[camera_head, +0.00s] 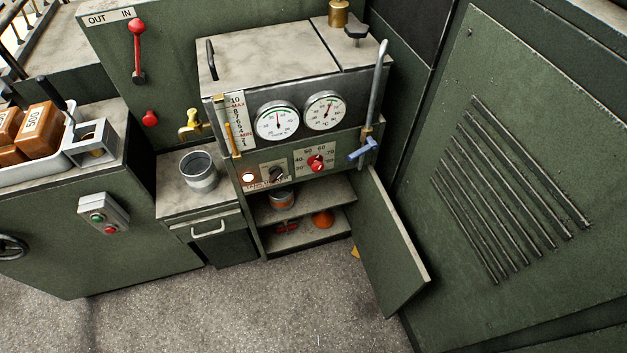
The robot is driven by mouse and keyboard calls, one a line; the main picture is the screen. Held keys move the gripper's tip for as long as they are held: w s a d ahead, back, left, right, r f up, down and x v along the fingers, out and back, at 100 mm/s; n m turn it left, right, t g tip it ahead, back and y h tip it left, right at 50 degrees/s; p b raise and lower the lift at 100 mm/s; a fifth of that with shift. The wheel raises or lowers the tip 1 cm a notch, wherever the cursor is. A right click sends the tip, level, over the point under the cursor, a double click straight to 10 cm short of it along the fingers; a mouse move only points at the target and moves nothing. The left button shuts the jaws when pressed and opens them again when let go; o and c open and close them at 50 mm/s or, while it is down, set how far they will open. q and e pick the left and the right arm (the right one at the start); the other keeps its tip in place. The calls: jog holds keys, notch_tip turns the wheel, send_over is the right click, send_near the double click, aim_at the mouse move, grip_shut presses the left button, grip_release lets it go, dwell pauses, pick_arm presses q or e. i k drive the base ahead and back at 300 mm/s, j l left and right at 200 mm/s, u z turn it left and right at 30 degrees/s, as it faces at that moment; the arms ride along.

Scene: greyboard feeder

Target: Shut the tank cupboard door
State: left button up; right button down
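The tank cupboard door (388,245) is a flat green panel below the tank unit (278,85). It stands wide open, swung out to the right and towards me, with its edge close to the big green louvred panel. The cupboard (305,207) shows its two shelves, with a grey can with an orange band (281,199) on the upper one, and an orange cone-shaped thing (322,219) and a small red item (287,228) on the lower one. Neither of my grippers is in view.
The louvred panel (570,165) bounds the right side. To the left stand a low counter with a metal pot (198,170), a drawer (208,228) and a green cabinet with a button box (104,214). The speckled floor (230,310) in front is clear. A blue-handled valve (362,149) sits above the door.

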aim_at(396, 272)
jog(key=k+j+z, duration=0.35)
jog(key=z, duration=0.4)
jog(key=k+j, duration=0.05)
jog(key=k, duration=0.05)
